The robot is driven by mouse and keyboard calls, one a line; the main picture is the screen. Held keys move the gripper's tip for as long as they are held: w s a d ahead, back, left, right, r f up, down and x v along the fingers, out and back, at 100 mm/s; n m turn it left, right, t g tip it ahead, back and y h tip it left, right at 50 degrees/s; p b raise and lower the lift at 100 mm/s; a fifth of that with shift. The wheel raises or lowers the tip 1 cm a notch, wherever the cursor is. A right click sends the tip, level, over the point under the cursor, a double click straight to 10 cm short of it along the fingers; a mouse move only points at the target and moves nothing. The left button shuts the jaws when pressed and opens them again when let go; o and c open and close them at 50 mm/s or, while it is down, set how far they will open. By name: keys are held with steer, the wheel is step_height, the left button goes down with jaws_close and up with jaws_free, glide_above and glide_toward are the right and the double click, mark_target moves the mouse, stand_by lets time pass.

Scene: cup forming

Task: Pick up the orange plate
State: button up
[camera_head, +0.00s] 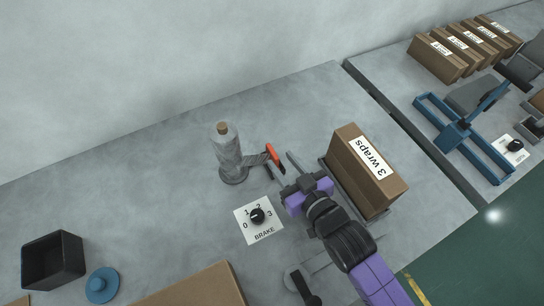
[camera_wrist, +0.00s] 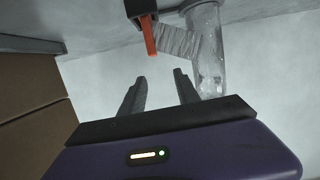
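The orange plate (camera_head: 273,154) is a small upright piece at the end of a short grey arm beside a wrapped post on the table. In the wrist view the orange plate (camera_wrist: 149,36) hangs from a dark block at the upper middle, beside a strip of clear film. My gripper (camera_head: 280,161) is close to the plate on its right side in the head view. In the wrist view my gripper (camera_wrist: 159,76) has its two fingers apart with nothing between them. The plate appears beyond the fingertips, apart from them.
The post (camera_head: 229,155) with its film roll stands left of the plate. A "3 wraps" box (camera_head: 352,158) stands close right of my gripper. A brake dial (camera_head: 258,216) lies in front. A black bin (camera_head: 53,260) and blue knob (camera_head: 102,284) are at front left. The back-left table is clear.

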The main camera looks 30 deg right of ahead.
mark_target(277, 159)
steer(key=shift+g, duration=0.9)
steer(key=w+f, duration=0.3)
steer(key=f, duration=0.1)
steer(key=shift+w+d, duration=0.2)
steer(key=shift+w, duration=0.15)
steer(key=shift+p+x, duration=0.8)
steer(key=shift+x, duration=2.7)
steer(key=shift+d+r, duration=0.1)
steer(key=shift+c, duration=0.2)
jaws_close()
